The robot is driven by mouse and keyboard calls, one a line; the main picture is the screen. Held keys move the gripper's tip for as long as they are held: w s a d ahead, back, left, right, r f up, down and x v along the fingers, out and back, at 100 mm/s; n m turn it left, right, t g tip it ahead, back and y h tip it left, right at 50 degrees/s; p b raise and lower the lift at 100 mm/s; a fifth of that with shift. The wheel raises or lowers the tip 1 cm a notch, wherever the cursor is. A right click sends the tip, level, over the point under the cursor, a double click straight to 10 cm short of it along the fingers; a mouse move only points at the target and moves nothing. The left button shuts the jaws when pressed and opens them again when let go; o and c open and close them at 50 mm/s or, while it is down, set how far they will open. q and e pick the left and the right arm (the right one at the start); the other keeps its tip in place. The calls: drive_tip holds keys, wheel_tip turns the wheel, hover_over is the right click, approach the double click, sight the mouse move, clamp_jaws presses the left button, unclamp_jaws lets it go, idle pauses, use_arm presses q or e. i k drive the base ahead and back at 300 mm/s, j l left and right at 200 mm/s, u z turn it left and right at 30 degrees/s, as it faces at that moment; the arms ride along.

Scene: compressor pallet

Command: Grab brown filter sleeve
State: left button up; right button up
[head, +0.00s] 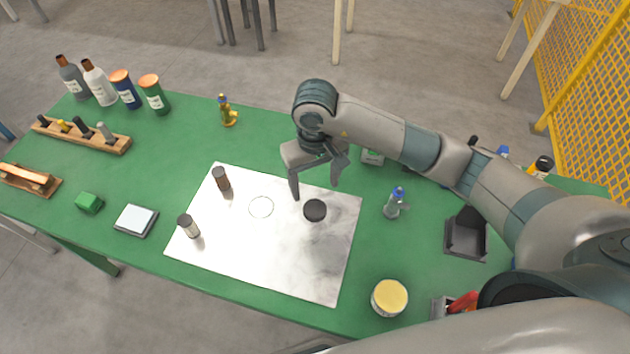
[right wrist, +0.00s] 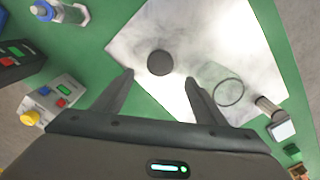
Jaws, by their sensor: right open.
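A small brown cylinder (head: 221,179), which looks like the brown filter sleeve, stands upright near the far left corner of the pale marbled mat (head: 280,260). My right gripper (head: 316,190) is open and empty above the mat, to the right of the sleeve and apart from it. It points down near a dark round disc (head: 315,210). In the right wrist view the open fingers (right wrist: 160,77) have the disc (right wrist: 160,63) just ahead of them. I cannot make out the brown sleeve for sure in that view. My left gripper is not in view.
A thin ring (head: 261,207) lies on the mat between sleeve and disc. A white cylinder with a dark top (head: 188,225) stands at the mat's left edge.

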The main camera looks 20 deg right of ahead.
sight(219, 172)
drive_tip(key=k+j, duration=0.2)
drive_tip(key=k, duration=0.3)
drive_tip(key=k+j, duration=0.2)
drive_tip(key=k, duration=0.25)
drive_tip(key=k+j, duration=0.2)
drive_tip(key=k, duration=0.3)
